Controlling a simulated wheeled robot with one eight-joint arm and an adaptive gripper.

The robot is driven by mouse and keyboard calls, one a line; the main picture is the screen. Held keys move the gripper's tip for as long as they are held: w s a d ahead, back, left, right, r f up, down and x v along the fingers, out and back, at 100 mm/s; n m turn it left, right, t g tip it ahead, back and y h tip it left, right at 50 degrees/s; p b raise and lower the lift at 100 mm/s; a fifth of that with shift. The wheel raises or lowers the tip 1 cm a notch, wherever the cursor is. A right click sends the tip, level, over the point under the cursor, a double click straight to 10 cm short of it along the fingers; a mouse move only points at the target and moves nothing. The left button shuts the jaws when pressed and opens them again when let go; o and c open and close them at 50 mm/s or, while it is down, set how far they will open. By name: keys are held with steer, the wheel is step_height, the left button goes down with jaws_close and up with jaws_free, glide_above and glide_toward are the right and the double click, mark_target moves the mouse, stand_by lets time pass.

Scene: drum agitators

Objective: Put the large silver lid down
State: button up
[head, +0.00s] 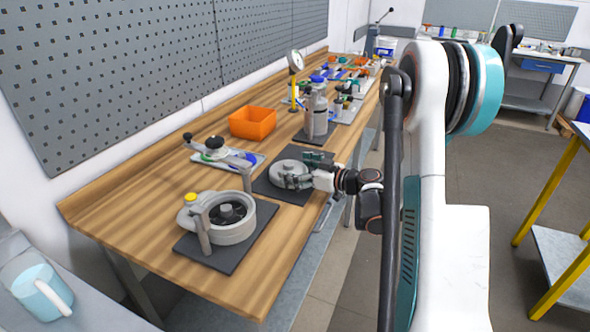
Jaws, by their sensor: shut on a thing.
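The large silver lid (285,172) is a round grey disc with a raised centre. It is at the dark square mat (270,190) in the middle of the wooden bench; I cannot tell whether it touches the mat. My gripper (301,181) reaches in from the right and is shut on the lid at its right side. The fingertips partly hide that side of the lid.
A round silver drum housing (232,226) with a yellow cap stands on a nearer mat. Bare wood lies along the bench's left side (120,205).

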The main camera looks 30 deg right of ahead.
steer(key=o, duration=1.2)
steer(key=shift+f, duration=0.1)
steer(key=shift+c, duration=0.2)
steer(key=p+v, duration=0.3)
steer(key=v, duration=0.9)
